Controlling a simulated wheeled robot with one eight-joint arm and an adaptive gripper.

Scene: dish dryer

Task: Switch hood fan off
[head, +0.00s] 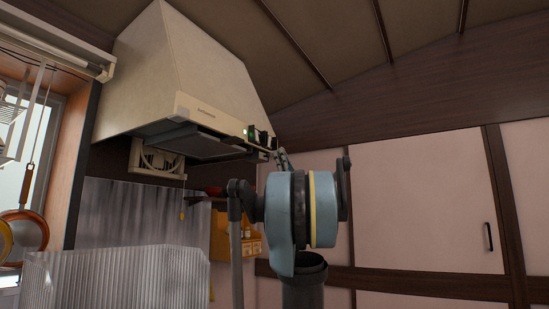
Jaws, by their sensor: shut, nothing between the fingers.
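The range hood (185,65) is a large cream box with a sloped front, high at the upper left. Its front lower edge has a cream strip with a small logo. At the right end of that strip is a small control area with a green light (250,132). My gripper (264,140) is dark and small in the view, shut and empty, right at this control area. Whether it touches a switch cannot be told. The gripper and arm hide part of the controls, and the fan switch's position cannot be made out.
A small vent fan (158,160) is on the wall below the hood. A ribbed translucent panel (115,278) stands at the lower left. Pans (28,232) hang by the window. An orange shelf box (222,240) is behind my arm. Pale cupboard doors (430,210) line the right.

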